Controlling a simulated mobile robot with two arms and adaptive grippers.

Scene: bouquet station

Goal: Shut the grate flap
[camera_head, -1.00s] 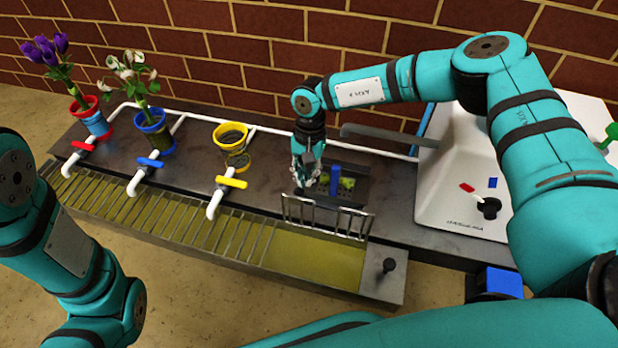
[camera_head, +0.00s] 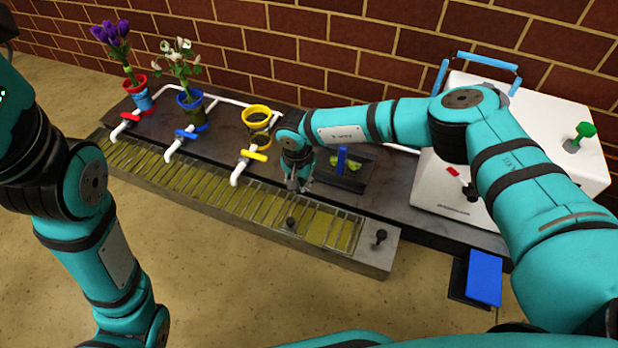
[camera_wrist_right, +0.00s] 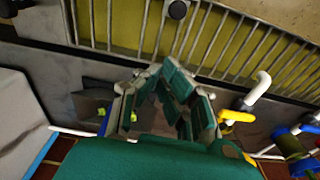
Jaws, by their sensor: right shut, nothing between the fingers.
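The grate flap (camera_head: 332,230) lies flat over the right end of the trough, level with the fixed grate (camera_head: 190,185) to its left. A dark round knob (camera_head: 291,222) sits at its left part; a dark knob also shows at the top of the right wrist view (camera_wrist_right: 178,10). My right gripper (camera_head: 297,184) is shut and empty, pointing down just behind the flap, near the trough's back edge. In the right wrist view its fingers (camera_wrist_right: 168,72) come together short of the bars, with no clear contact. My left arm shows at the left, its gripper out of view.
A second black knob (camera_head: 380,237) stands on the trough's right end. Behind are a yellow pot (camera_head: 256,115), a yellow-handled tap (camera_head: 253,155), and red and blue pots with flowers. A dark tray (camera_head: 342,180) lies beside my right gripper. A white machine (camera_head: 460,190) stands at right.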

